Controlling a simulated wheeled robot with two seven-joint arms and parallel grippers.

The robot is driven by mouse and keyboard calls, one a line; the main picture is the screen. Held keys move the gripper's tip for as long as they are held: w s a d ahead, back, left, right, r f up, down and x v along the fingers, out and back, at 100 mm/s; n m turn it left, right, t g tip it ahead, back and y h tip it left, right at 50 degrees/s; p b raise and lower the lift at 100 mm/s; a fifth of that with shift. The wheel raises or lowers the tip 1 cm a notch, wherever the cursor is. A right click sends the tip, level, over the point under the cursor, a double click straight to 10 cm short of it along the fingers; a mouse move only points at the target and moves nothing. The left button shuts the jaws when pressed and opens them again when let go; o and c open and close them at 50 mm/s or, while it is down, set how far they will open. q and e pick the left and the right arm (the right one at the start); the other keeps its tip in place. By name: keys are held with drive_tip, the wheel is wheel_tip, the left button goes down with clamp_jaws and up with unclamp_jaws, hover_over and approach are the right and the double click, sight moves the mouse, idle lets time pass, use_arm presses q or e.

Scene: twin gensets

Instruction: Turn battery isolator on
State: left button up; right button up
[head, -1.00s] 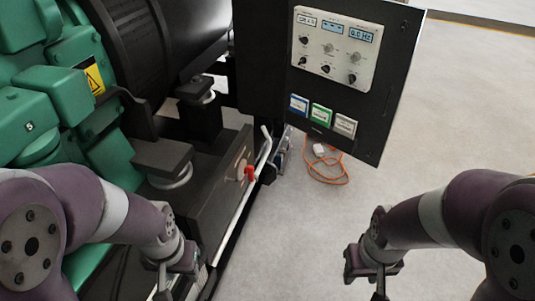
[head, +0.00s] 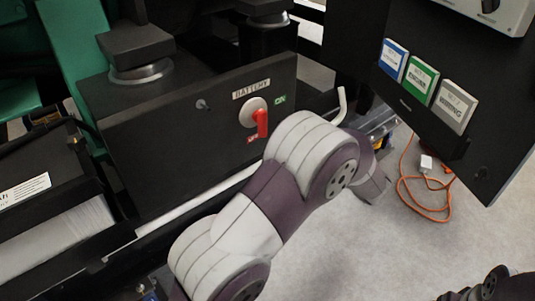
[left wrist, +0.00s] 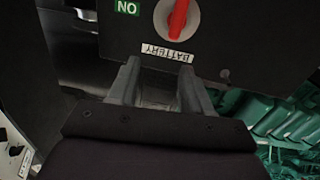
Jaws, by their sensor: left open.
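The battery isolator is a red handle (head: 262,122) on a round grey base, mounted on a black panel (head: 190,135) under a BATTERY label (head: 252,89). The handle points down towards the red OFF mark (head: 252,139); the green ON mark (head: 280,99) is at its upper right. The left wrist view shows the panel upside down, with the red handle (left wrist: 178,18) at the top. My left gripper (left wrist: 158,85) is open and empty, its fingertips below the label and apart from the handle.
A bent light rod (head: 342,105) stands up just right of the panel. A black control cabinet (head: 480,150) with coloured cards is at the right. An orange cable (head: 410,195) lies on the floor. Part of my right arm shows at the lower right corner.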

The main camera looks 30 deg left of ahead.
sight(266, 114)
use_arm(q)
drive_tip(key=shift+n+g+y, duration=0.4)
drive_tip(key=shift+g+y, duration=0.1)
drive_tip(key=shift+g, duration=0.1)
drive_tip(key=b+x, duration=0.1)
drive_tip(key=x, duration=0.2)
drive_tip(key=f+b+x, duration=0.1)
drive_tip(key=b+x, duration=0.1)
drive_tip(key=x, duration=0.2)
drive_tip(key=s+b+x, duration=0.1)
drive_tip(key=b+x, duration=0.1)
drive_tip(key=x, duration=0.2)
drive_tip(key=shift+a+f, duration=0.15)
drive_tip(key=shift+a, duration=0.25)
drive_tip(key=shift+w+a, duration=0.2)
drive_tip(key=shift+a, duration=0.15)
use_arm(e)
wheel_tip(266, 114, down, 7)
drive_tip(key=shift+r, duration=0.1)
use_arm(q)
clamp_jaws()
